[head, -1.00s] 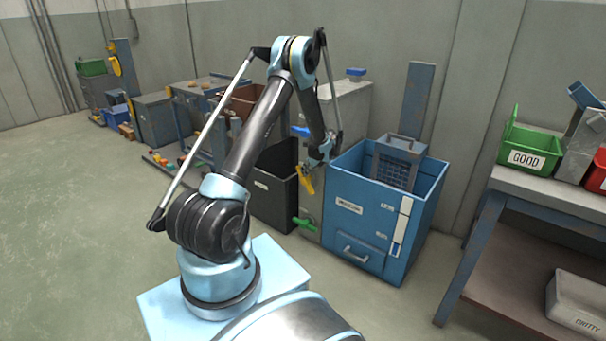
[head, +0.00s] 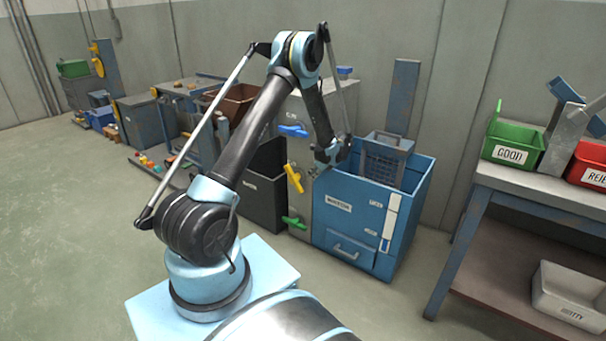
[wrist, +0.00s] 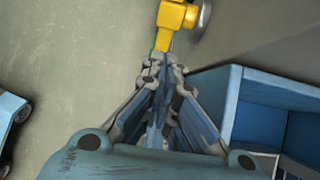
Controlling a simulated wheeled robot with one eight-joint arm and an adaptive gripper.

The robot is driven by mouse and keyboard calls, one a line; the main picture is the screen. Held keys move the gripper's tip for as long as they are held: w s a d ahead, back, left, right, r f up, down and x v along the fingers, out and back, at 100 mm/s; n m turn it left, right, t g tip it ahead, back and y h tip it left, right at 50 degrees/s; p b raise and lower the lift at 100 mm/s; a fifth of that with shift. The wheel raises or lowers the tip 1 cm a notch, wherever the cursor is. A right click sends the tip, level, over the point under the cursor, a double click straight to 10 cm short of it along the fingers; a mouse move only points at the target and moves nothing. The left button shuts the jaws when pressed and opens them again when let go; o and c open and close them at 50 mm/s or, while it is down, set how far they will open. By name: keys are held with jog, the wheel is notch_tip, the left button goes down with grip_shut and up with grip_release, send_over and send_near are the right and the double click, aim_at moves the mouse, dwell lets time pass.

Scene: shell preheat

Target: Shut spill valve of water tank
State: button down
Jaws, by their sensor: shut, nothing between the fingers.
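A grey tank (head: 325,107) stands left of the blue tub, with blue (head: 293,130), yellow (head: 293,178) and green (head: 294,222) valve handles on its front. The yellow handle slants down to the right. I cannot read which valve is the spill valve. My gripper (head: 328,157) hangs to the right of the yellow handle, in front of the tub's near left corner. In the wrist view my gripper (wrist: 160,68) is shut and empty. The yellow valve handle (wrist: 175,18) shows just beyond the fingertips; whether they touch it is unclear.
The blue tub (head: 350,215) with a grey basket (head: 385,160) stands close on the right. A dark open bin (head: 265,190) is on the left. A bench (head: 540,185) with a green bin (head: 513,142) is at far right.

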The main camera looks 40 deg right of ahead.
aim_at(288, 168)
notch_tip(288, 168, up, 8)
jog(key=t, duration=0.1)
jog(key=x, duration=0.9)
jog(key=w+r+x, duration=0.1)
jog(key=x, duration=0.3)
jog(key=shift+w+a+f, duration=0.3)
jog(key=shift+a, duration=0.1)
jog(key=shift+w+a+r, duration=0.15)
jog(key=shift+w, duration=0.55)
dwell(0.7)
jog(key=shift+w+a, duration=0.15)
jog(key=shift+w, duration=0.45)
jog(key=shift+w+a+f, duration=0.15)
jog(key=shift+w+f, duration=0.2)
jog(key=shift+w, duration=0.3)
jog(key=shift+w+a+f, duration=0.15)
jog(key=shift+w+f, duration=0.15)
jog(key=shift+w, duration=0.35)
